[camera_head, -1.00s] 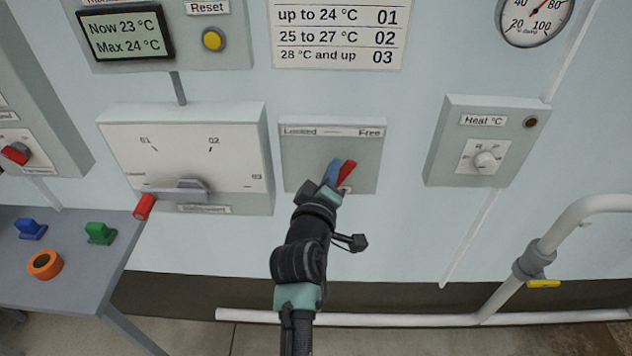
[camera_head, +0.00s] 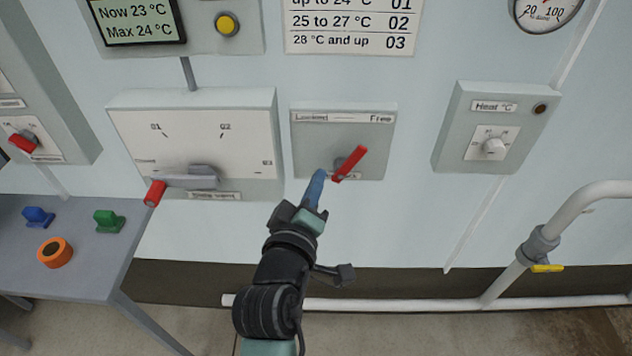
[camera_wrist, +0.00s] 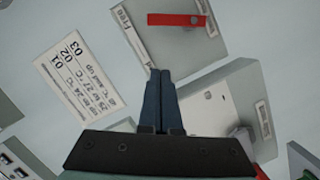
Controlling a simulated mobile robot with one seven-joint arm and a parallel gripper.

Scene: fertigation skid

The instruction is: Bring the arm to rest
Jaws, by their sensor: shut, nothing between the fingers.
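My gripper (camera_head: 318,178) is in front of the Locked–Free panel (camera_head: 314,146), with its blue fingers shut and empty. In the head view its tip is just left of and below the red lever (camera_head: 350,163), with a gap between them. The lever slants up to the right, toward the "Free" word. In the wrist view the shut fingers (camera_wrist: 159,75) point toward the panel, and the red lever (camera_wrist: 176,19) lies beyond their tips, apart from them. My arm reaches up from the bottom of the head view.
Left of it is a dial box (camera_head: 195,103) with a red-tipped handle (camera_head: 155,192). A heat box (camera_head: 497,125) is at right. A grey table (camera_head: 75,265) bears blue, green and orange parts at lower left. A white pipe (camera_head: 400,303) runs low along the wall.

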